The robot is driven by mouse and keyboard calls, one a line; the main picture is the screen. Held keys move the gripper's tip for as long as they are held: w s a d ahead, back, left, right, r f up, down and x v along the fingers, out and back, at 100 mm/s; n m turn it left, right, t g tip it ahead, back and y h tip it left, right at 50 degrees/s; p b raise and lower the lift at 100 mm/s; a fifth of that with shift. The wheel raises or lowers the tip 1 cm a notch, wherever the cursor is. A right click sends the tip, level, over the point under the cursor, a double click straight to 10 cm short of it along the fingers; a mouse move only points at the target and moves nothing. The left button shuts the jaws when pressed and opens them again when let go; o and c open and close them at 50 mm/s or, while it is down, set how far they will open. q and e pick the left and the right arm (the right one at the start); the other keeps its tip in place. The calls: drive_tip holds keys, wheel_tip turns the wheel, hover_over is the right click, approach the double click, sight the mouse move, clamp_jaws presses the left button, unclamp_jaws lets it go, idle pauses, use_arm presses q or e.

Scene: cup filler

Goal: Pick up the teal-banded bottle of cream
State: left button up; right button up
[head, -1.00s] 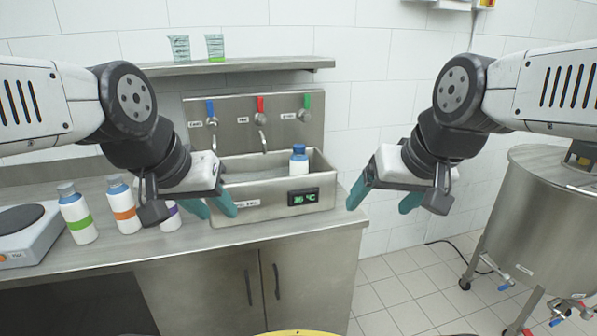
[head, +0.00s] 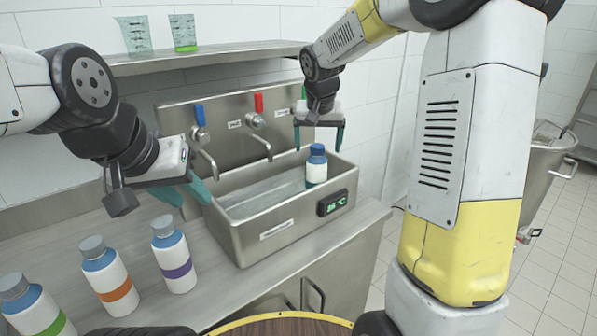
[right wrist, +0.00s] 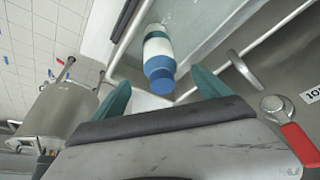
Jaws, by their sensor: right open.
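The teal-banded bottle (head: 316,168) is white with a blue cap and stands in the right end of the steel sink basin (head: 290,240). In the right wrist view the bottle (right wrist: 157,55) lies ahead of the fingertips, between their lines, with its cap towards me. My right gripper (head: 319,148) is open and points down over the basin's back right part, above and close to the bottle, with nothing between its fingers. My left gripper (head: 192,196) hangs at the basin's left end with its teal fingers apart and empty.
Bottles with purple (head: 174,254), orange (head: 108,276) and green (head: 30,306) bands stand on the counter at left. Taps with blue (head: 199,116) and red (head: 259,103) handles rise behind the basin. A shelf (head: 215,58) with two beakers hangs above.

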sight(317, 159)
drive_tip(key=shift+w+a+f, duration=0.2)
drive_tip(key=shift+w+f, duration=0.15)
drive_tip(key=shift+w, duration=0.05)
drive_tip(key=shift+w+f, duration=0.2)
drive_tip(key=shift+f, duration=0.1)
drive_tip(key=x, duration=0.7)
drive_tip(key=shift+w+d, duration=0.1)
drive_tip(key=shift+d, duration=0.15)
drive_tip(key=shift+r, duration=0.1)
drive_tip(key=shift+c, duration=0.5)
clamp_jaws()
